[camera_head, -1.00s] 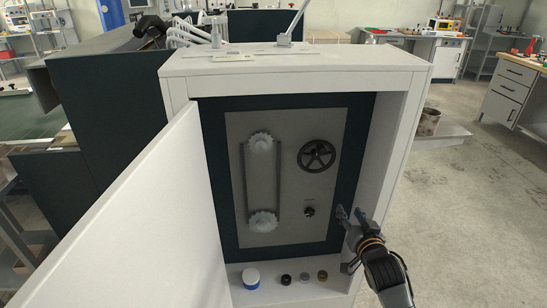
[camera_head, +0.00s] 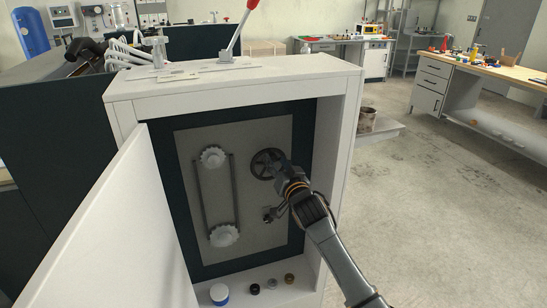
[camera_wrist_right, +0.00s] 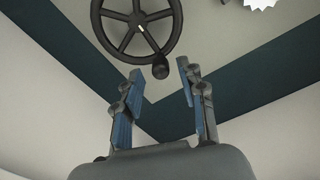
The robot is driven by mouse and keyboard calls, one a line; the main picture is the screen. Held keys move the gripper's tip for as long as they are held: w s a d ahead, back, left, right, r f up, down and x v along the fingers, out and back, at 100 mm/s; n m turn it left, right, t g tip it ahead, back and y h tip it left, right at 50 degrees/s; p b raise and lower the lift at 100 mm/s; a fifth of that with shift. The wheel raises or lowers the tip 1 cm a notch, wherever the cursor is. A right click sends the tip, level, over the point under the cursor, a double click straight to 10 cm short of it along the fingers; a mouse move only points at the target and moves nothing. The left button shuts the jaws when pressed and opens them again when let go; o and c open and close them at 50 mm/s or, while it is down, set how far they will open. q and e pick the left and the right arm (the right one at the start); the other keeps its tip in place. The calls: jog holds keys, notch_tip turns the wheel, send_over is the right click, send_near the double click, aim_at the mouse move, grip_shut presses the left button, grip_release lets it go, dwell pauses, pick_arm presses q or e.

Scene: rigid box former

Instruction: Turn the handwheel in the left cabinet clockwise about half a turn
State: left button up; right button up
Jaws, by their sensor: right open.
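The dark spoked handwheel (camera_head: 264,163) is on the grey panel inside the open white cabinet (camera_head: 230,95). My right gripper (camera_head: 279,175) is at the wheel's lower right in the head view, hiding part of its rim. In the right wrist view the handwheel (camera_wrist_right: 137,22) shows at the top, with a round handle knob (camera_wrist_right: 160,71) at its lower edge. The right gripper (camera_wrist_right: 160,85) has its blue-padded fingers spread apart. The knob appears between and just beyond the fingertips; I cannot tell whether they touch it. My left gripper is out of view.
Two pale toothed wheels with a belt (camera_head: 203,200) sit left of the handwheel. A small dark knob (camera_head: 268,214) is below it. The open cabinet door (camera_head: 120,235) blocks the left. A blue-white jar (camera_head: 219,294) and several small knobs lie on the cabinet floor.

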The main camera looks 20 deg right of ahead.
aim_at(275, 159)
jog(key=shift+w+a, duration=0.1)
jog(key=shift+w, duration=1.4)
jog(key=shift+c, duration=0.5)
grip_shut()
